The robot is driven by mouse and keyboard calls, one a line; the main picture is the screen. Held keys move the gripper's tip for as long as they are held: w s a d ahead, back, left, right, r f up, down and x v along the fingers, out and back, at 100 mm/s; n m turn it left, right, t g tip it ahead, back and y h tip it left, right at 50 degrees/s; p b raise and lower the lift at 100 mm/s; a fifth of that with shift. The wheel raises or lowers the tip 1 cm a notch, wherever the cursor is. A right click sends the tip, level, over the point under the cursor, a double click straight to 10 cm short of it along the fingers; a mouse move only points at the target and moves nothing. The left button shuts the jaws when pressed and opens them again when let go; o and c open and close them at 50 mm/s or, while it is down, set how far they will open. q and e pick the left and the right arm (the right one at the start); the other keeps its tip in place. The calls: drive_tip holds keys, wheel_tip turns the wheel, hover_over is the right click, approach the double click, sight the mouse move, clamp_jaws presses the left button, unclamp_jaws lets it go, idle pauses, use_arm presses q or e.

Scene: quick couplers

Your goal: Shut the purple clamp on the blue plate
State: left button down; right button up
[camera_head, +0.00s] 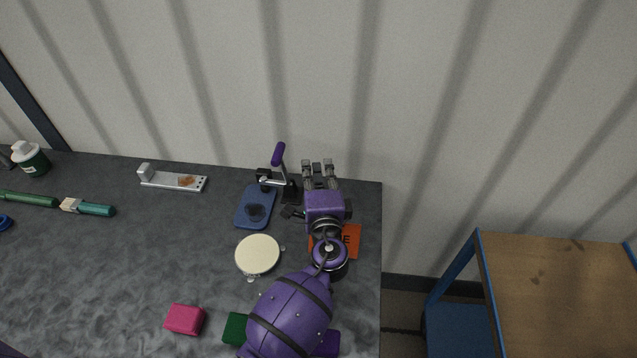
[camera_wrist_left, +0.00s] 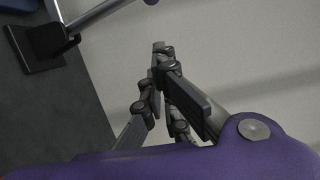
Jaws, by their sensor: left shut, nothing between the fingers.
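The blue plate (camera_head: 255,208) lies on the dark table near its back right. A clamp with a purple handle (camera_head: 278,154) stands at the plate's back edge; the handle points up. In the left wrist view, part of the clamp (camera_wrist_left: 45,42) shows at the upper left, with the handle tip cut off at the top edge. My left gripper (camera_head: 318,165) is just right of the clamp near the table's back edge, apart from the handle. Its fingers (camera_wrist_left: 160,55) are shut and empty. My right gripper is not in view.
A cream round lid (camera_head: 257,254) sits in front of the plate. An orange card (camera_head: 350,240) lies partly under my left arm. A pink block (camera_head: 184,319) and a green block (camera_head: 235,329) are at the front. A metal bracket (camera_head: 173,180) lies left; the wall is close behind.

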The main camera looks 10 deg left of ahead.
use_arm(q)
drive_tip(key=a, duration=0.2)
drive_tip(key=w+a+p, duration=0.1)
drive_tip(key=a, duration=0.1)
drive_tip(key=shift+w+a, duration=0.1)
drive_tip(key=shift+a, duration=0.05)
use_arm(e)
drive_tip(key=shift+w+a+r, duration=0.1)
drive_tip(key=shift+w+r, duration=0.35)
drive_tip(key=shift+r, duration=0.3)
use_arm(q)
drive_tip(key=shift+a+r, duration=0.1)
drive_tip(key=shift+a, duration=0.5)
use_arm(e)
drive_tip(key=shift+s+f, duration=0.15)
use_arm(q)
drive_tip(key=shift+a, duration=0.1)
drive_tip(key=shift+n, duration=0.3)
